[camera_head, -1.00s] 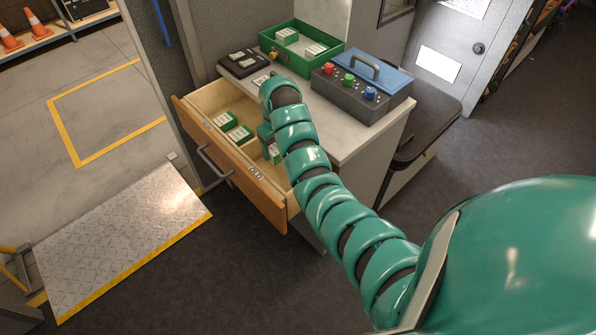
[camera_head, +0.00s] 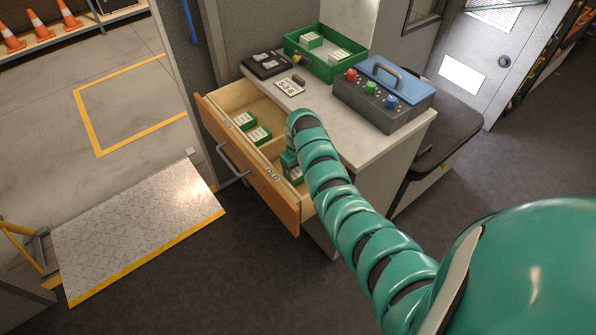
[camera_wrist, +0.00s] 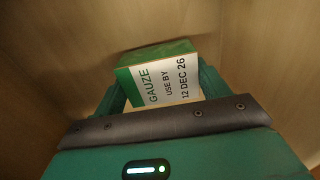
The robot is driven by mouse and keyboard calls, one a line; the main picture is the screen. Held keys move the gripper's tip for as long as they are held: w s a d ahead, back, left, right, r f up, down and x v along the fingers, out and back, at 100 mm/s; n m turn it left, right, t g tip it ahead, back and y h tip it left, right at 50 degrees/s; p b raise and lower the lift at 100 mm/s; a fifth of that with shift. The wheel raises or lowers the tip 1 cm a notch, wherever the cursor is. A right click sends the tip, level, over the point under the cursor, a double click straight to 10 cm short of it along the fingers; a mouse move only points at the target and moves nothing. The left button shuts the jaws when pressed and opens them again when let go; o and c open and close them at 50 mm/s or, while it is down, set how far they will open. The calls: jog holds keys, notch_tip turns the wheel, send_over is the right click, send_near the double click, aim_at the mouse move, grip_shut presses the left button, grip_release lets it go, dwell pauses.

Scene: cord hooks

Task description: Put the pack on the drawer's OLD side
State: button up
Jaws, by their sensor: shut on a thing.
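The gauze pack (camera_wrist: 165,82) is green with a white label reading "GAUZE USE BY 12 DEC 26". My gripper (camera_wrist: 158,88) is shut on it, one finger on each side. In the head view the pack (camera_head: 294,176) shows partly below my gripper (camera_head: 289,160), inside the right part of the open drawer (camera_head: 250,165). My arm hides part of that area. The OLD label (camera_head: 272,174) is on the drawer's front edge near this right part. Whether the pack touches the drawer floor I cannot tell.
Green and white packs (camera_head: 257,135) lie in the drawer's left part, past a divider. On the counter are a green bin (camera_head: 327,70) with packs, a black tray (camera_head: 266,66), a white card (camera_head: 289,88) and a button box (camera_head: 370,105) with a blue clipboard-like top.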

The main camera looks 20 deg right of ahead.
aim_at(298, 169)
jog(key=shift+f, duration=0.7)
jog(key=shift+f, duration=0.1)
jog(key=o, duration=1.1)
jog(key=shift+c, duration=0.2)
notch_tip(298, 169, up, 11)
jog(key=shift+r, duration=0.65)
